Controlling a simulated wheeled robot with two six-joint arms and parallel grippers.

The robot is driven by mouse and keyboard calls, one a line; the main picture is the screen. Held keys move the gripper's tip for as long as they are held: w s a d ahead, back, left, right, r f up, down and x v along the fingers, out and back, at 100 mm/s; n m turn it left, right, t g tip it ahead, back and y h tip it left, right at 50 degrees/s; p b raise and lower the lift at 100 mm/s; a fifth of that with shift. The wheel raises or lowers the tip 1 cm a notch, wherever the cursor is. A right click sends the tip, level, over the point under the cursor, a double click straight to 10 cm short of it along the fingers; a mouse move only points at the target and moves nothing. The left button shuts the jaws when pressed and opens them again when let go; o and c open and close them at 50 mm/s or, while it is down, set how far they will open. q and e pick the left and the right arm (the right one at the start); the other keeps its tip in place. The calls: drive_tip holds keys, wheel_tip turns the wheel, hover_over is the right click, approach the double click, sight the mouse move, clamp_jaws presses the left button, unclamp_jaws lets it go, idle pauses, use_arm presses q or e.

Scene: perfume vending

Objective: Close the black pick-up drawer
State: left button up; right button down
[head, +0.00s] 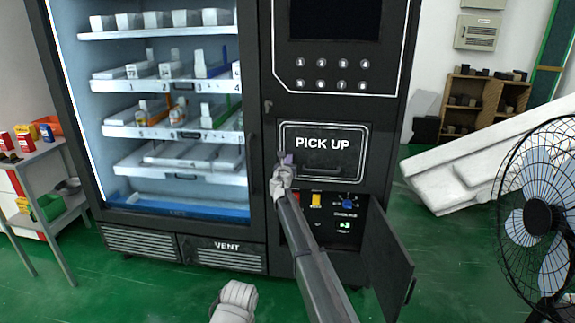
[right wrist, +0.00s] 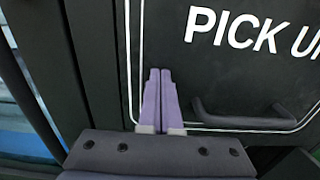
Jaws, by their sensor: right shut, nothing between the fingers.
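The black pick-up drawer (head: 338,142) is the panel with a white outline and "PICK UP" lettering on the vending machine's front. Its front looks about flush with the machine around it; I cannot tell whether a small gap is left. The drawer front (right wrist: 215,75) fills much of the right wrist view, with its dark bar handle (right wrist: 250,118) at lower right. My right gripper (head: 286,158) is shut and empty at the drawer's left edge, left of the handle. Its purple fingertips (right wrist: 160,75) lie together over the left outline; contact is not clear.
Below the drawer, a small door (head: 388,262) stands open beside a compartment with switches (head: 347,202). A glass display (head: 175,100) with shelved goods is at left. A fan (head: 540,215) and a white slab (head: 470,160) stand right. Green floor lies in front.

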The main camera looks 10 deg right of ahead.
drive_tip(key=shift+w+d, duration=0.15)
drive_tip(key=shift+w, duration=0.35)
